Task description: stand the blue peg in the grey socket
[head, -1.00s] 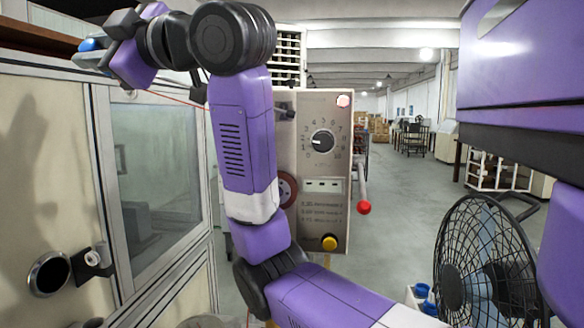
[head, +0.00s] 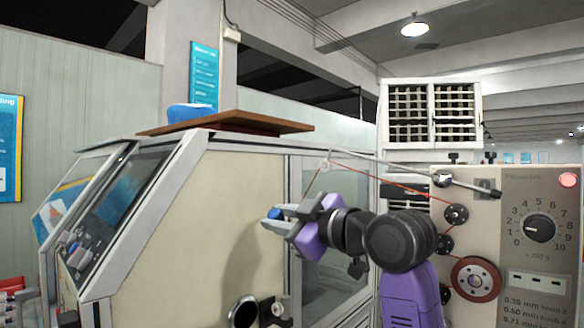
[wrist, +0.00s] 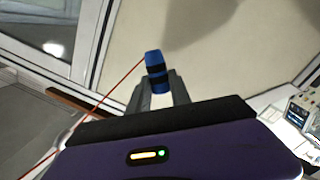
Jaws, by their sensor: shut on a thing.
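My gripper (head: 281,225) is shut on the blue peg (head: 273,213), in front of the cream side panel of a machine cabinet. In the wrist view the blue peg (wrist: 154,66) sticks out beyond the grey fingertips (wrist: 160,88). It has a dark band around its middle. The grey socket cannot be made out for certain in either current view.
The cream cabinet (head: 225,190) stands close behind my gripper, with a round port (head: 243,312) low on it. A brown board (head: 235,121) lies on its top. A thin red wire (wrist: 115,82) runs near my gripper. A control panel (head: 535,240) stands at the right.

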